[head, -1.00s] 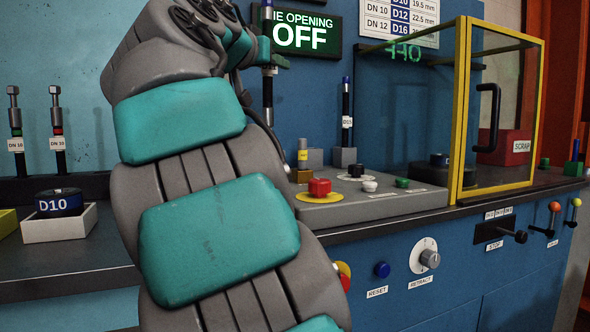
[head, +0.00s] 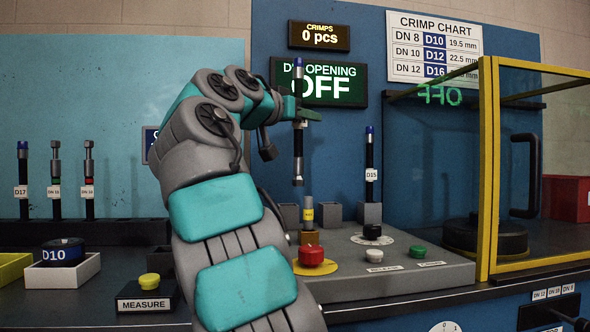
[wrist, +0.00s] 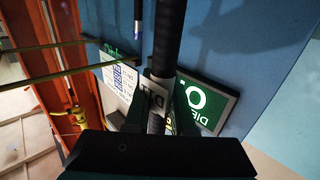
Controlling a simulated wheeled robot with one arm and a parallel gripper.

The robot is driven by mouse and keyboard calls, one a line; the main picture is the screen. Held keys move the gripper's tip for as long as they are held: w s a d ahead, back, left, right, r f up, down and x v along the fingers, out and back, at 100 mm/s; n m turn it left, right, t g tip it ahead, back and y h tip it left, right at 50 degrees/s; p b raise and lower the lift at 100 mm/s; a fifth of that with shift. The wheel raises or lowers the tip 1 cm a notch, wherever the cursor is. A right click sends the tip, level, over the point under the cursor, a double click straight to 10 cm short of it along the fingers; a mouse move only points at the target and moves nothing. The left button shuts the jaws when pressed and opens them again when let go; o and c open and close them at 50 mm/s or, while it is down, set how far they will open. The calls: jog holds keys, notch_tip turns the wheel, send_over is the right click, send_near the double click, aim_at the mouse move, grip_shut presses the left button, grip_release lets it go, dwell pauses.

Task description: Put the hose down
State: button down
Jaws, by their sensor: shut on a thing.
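My gripper (head: 300,115) is shut on a black hose (head: 298,150) with a blue top end and a metal lower end. The hose hangs upright in front of the dark sign, its lower end in the air above the bench. In the wrist view the hose (wrist: 168,45) runs between the fingers (wrist: 162,112), with a white label near the grip. Grey holder blocks (head: 330,213) stand on the bench behind. One of them holds a hose labelled D15 (head: 370,178). Whether the other blocks have openings cannot be told.
A red button (head: 311,255) and a small yellow-banded part (head: 308,213) stand near the hose's lower end. A yellow-framed glass guard (head: 488,165) is at right. Several hoses (head: 56,180) stand at left, behind a white D10 tray (head: 62,275) and MEASURE box (head: 146,295).

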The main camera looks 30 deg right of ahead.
jog(key=w+d+p, duration=0.3)
jog(key=w+p, duration=0.5)
jog(key=w, duration=0.4)
jog(key=shift+w+d, duration=0.2)
jog(key=shift+d, duration=0.2)
jog(key=shift+w+f+b, duration=0.2)
jog(key=shift+f+b, duration=1.45)
jog(key=shift+f, duration=3.65)
jog(key=shift+w+f, duration=0.15)
jog(key=shift+f, duration=0.4)
